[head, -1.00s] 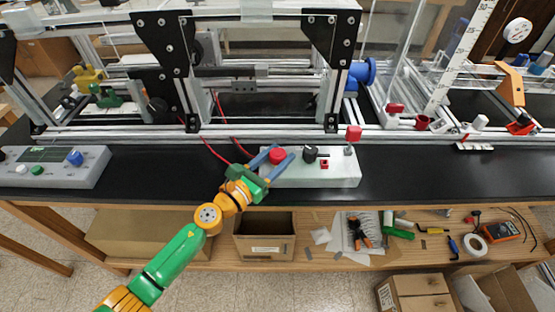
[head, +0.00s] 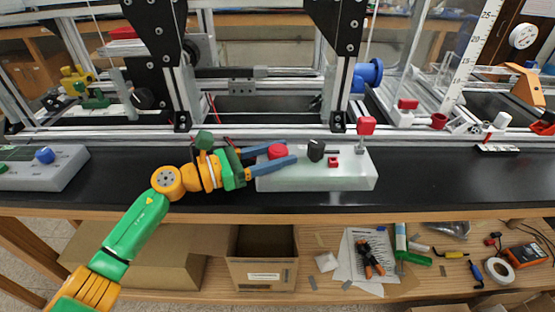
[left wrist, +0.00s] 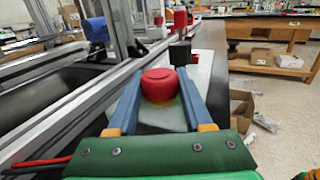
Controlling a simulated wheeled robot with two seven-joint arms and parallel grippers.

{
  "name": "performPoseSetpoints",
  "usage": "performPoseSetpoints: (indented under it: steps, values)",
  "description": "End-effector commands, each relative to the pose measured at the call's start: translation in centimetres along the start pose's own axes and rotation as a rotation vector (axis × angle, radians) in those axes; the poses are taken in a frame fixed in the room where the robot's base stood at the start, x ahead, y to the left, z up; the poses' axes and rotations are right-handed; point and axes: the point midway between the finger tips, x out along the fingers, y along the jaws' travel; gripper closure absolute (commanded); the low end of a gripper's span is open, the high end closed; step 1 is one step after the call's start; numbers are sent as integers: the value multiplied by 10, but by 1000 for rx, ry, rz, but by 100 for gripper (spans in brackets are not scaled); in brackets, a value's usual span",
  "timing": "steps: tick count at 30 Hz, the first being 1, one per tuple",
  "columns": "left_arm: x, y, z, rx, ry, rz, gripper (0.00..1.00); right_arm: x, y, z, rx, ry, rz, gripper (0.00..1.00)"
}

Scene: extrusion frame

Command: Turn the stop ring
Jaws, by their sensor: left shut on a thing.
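The stop ring, a red round knob (head: 277,151), sits near the left end of a pale control box (head: 318,178) on the black bench top. It also shows in the left wrist view (left wrist: 159,84), upright above a yellowish patch on the box. My left gripper (head: 290,154) reaches in from the left, its two blue fingers on either side of the red knob and shut on it. Any marking that would tell the ring's angle is too small to see.
Beside the ring stand a black knob (head: 316,150), a small red button (head: 333,162) and a red-topped post (head: 366,126). The metal extrusion frame (head: 250,137) runs behind the box. Another control box (head: 42,170) lies left. The black top between the boxes is largely clear.

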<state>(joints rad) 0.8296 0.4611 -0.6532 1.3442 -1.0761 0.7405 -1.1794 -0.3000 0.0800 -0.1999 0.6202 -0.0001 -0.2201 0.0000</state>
Motion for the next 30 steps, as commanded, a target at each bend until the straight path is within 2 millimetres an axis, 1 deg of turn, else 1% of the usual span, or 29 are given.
performPoseSetpoints:
  steps: [9,10,13,21,23,26,30]
  values:
    - [0,0,0,-1,0,-1,100,0,0,0,0,0,0,26]
    - [0,0,0,-1,0,-1,47,0,0,0,0,0,0,26]
    - [0,0,0,-1,0,-1,20,0,0,0,0,0,0,26]
    - [0,0,0,0,0,0,19,0,0,0,0,0,0,26]
    - [-3,1,-1,0,0,1,19,2,0,0,0,0,0,26]
    - [-22,1,-4,2,2,3,19,9,0,1,0,0,0,26]
    - [-52,1,-5,2,3,3,19,20,0,2,0,0,0,26]
